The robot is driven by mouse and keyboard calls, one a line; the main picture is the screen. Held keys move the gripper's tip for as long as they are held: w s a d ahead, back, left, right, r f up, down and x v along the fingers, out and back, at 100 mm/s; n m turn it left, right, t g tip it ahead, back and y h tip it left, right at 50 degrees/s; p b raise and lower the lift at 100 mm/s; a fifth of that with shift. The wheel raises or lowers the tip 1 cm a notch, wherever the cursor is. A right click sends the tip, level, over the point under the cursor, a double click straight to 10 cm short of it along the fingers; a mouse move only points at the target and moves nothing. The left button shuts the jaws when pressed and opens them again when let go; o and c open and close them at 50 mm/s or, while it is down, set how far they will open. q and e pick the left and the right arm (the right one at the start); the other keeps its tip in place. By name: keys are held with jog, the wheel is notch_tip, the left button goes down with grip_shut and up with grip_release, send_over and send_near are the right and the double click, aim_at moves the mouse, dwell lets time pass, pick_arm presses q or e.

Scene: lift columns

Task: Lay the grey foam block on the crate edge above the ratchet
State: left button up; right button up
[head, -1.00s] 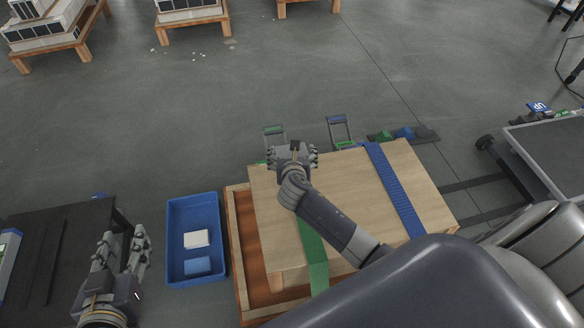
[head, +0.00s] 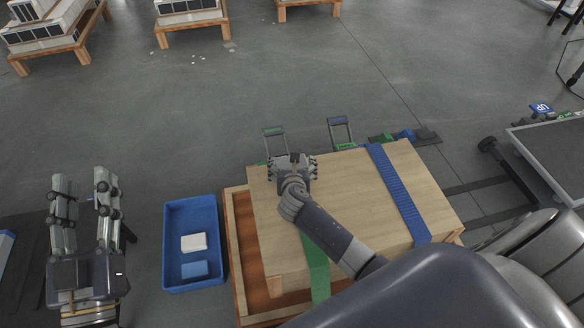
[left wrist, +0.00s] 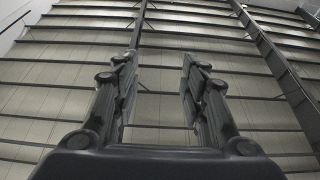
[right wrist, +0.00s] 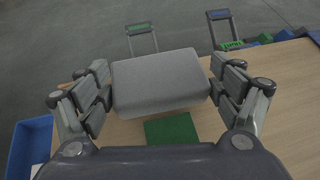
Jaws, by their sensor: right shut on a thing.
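The grey foam block (right wrist: 160,80) is between the fingers of my right gripper (right wrist: 160,88), which is shut on it over the crate's far edge. I cannot tell whether the block touches the crate. In the head view my right gripper (head: 292,165) hides most of the block. The wooden crate (head: 345,190) has a green strap (head: 317,265) and a blue strap (head: 398,190). A green-handled ratchet (head: 275,143) stands beyond the far edge near the block, and a blue-handled one (head: 341,132) stands further right. My left gripper (head: 84,185) is open and empty, fingers up.
A blue bin (head: 170,250) with a white block (head: 194,242) and a blue block (head: 194,269) stands left of the crate. A dark cart (head: 555,150) stands at the right. Open floor lies beyond the crate.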

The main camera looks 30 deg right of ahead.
pick_arm(q)
jog(key=shift+s+r, duration=0.15)
jog(key=shift+r, duration=0.25)
pick_arm(e)
jog(key=shift+f, duration=0.1)
jog(key=shift+f, duration=0.2)
jog(key=o, duration=0.6)
pick_arm(q)
jog(key=shift+r, duration=0.1)
pick_arm(e)
jog(key=shift+r, duration=0.15)
